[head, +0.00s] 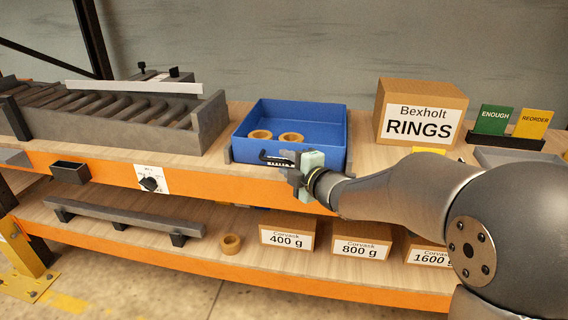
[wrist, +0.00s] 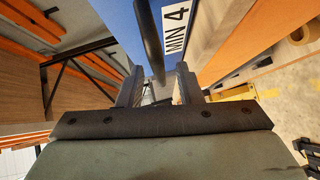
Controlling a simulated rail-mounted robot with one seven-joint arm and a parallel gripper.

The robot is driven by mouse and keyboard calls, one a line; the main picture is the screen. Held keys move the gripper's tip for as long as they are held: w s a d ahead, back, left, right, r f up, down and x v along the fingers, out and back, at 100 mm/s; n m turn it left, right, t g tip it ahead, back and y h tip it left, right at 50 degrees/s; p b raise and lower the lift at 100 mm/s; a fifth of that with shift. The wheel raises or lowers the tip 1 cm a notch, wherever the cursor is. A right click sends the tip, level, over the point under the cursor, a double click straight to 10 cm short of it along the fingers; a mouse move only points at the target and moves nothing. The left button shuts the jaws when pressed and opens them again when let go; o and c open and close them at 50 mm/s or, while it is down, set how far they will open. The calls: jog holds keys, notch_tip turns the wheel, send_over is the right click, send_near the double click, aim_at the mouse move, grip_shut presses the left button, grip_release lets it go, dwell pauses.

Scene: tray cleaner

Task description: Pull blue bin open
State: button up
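The blue bin (head: 340,135) sits on the upper shelf and holds two tan rings (head: 276,136). Its dark bar handle (head: 268,157) is on the front face; my gripper hides its right part. My gripper (head: 293,175) is right in front of the bin's front face. In the wrist view, the two fingers (wrist: 159,88) stand apart with the dark handle bar (wrist: 150,40) between them. Gaps show beside the bar, so the fingers do not look closed on it. A white "MIN 4" label (wrist: 177,30) is on the bin's front next to the handle.
A roller conveyor (head: 120,105) stands left of the bin. A "RINGS" box (head: 420,110) and green and yellow cards (head: 510,121) are at right. The orange shelf edge (head: 215,184) runs below the bin. Weight boxes (head: 287,236) and a loose ring (head: 231,244) are on the lower shelf.

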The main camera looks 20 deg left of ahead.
jog(key=shift+x, duration=0.85)
grip_shut()
